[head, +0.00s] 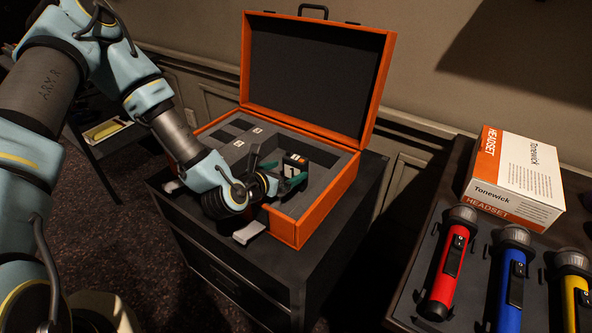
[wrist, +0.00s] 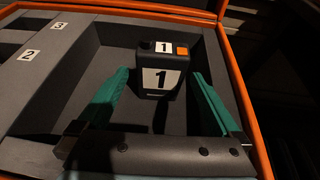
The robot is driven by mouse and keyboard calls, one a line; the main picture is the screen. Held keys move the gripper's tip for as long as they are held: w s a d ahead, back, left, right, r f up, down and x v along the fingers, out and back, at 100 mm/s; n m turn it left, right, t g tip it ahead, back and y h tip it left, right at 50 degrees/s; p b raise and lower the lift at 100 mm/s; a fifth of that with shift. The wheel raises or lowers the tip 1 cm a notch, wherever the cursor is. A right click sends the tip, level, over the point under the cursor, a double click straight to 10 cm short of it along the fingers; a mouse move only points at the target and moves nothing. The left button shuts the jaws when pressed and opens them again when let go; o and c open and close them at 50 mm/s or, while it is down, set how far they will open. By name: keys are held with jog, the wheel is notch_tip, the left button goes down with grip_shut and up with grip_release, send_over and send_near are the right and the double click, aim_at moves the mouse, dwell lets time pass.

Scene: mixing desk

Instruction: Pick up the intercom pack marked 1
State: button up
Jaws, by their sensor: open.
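The intercom pack marked 1 (wrist: 160,73) is a black box with white "1" labels and a small orange square on top. It stands in the right compartment of the grey foam in an open orange case (head: 325,212). It also shows in the head view (head: 295,165), partly hidden by my gripper. My gripper (wrist: 157,95) is open, with its green fingers pointing toward the pack. In the wrist view one finger is left of the pack and one is right of it, with gaps between. The pack is not held.
Foam slots labelled 2 (wrist: 27,55) and 3 (wrist: 60,26) lie left of the pack. The case's raised lid (head: 312,70) stands behind. The case sits on a dark cabinet (head: 235,285).

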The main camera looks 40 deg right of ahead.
aim_at(292, 169)
jog(key=p+x, duration=0.1)
jog(key=x, duration=0.3)
jog(key=shift+d+p, duration=0.15)
jog(key=shift+p, duration=0.15)
jog(key=shift+w+d+f, duration=0.15)
jog(key=shift+d+f, duration=0.2)
jog(key=shift+d, duration=0.05)
jog(key=c, duration=1.5)
